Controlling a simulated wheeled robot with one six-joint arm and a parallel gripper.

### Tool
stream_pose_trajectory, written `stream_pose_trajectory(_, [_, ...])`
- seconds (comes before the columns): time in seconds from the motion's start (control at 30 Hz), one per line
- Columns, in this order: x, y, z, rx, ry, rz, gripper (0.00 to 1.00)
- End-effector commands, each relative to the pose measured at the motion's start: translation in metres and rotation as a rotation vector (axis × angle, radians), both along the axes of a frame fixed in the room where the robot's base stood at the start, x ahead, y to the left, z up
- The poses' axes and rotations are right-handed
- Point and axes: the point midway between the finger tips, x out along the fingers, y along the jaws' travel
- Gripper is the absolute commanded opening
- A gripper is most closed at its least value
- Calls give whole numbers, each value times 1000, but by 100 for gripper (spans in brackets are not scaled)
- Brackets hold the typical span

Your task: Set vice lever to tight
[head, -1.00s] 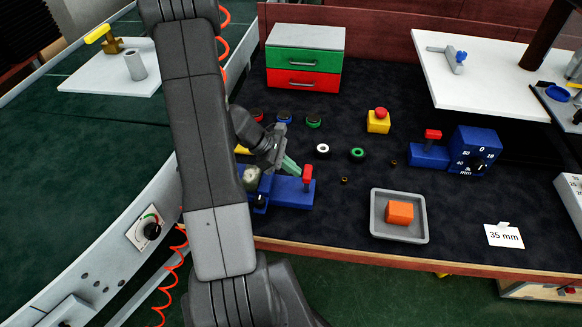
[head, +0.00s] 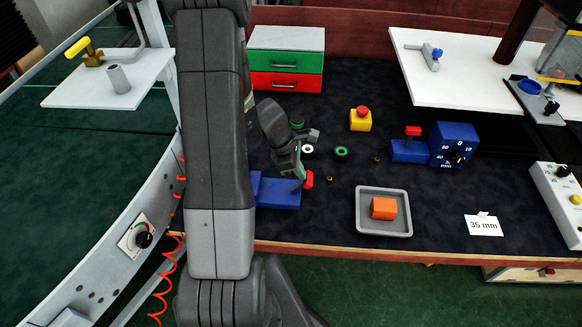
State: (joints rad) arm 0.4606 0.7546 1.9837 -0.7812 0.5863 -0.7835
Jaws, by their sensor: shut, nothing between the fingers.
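A blue vice base (head: 280,196) stands near the front edge of the bench, its left part hidden behind my arm. Its red-tipped lever (head: 308,180) is at the base's right end and leans to the right. My gripper (head: 301,173) is shut and empty, its greenish fingertips pointing down at the left side of the lever. They look close to or touching it; I cannot tell which. A second red-tipped lever (head: 412,131) stands upright on a blue block, joined to a blue dial box (head: 454,146).
A grey tray (head: 362,224) with an orange cube (head: 383,208) lies to the right, near a "35 mm" card (head: 483,225). Behind are a yellow box with a red button (head: 360,120), round buttons and a drawer unit (head: 286,62). My arm hides the bench's left part.

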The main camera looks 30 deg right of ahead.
Motion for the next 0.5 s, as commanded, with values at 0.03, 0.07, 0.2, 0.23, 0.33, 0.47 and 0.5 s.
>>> stream_pose_trajectory(0.03, [-3,-4,0,0,3,-2,0])
stream_pose_trajectory(0.07, [-4,-5,0,0,2,-3,0])
stream_pose_trajectory(0.2, [-9,-15,-2,85,-56,-7,0])
stream_pose_trajectory(0.23, [-10,-17,-3,103,-67,-7,0])
stream_pose_trajectory(0.33, [-14,-21,-7,108,-67,-3,0])
stream_pose_trajectory(0.47, [-19,-30,-14,108,-65,-3,0])
stream_pose_trajectory(0.5, [-21,-33,-16,108,-65,-3,0])
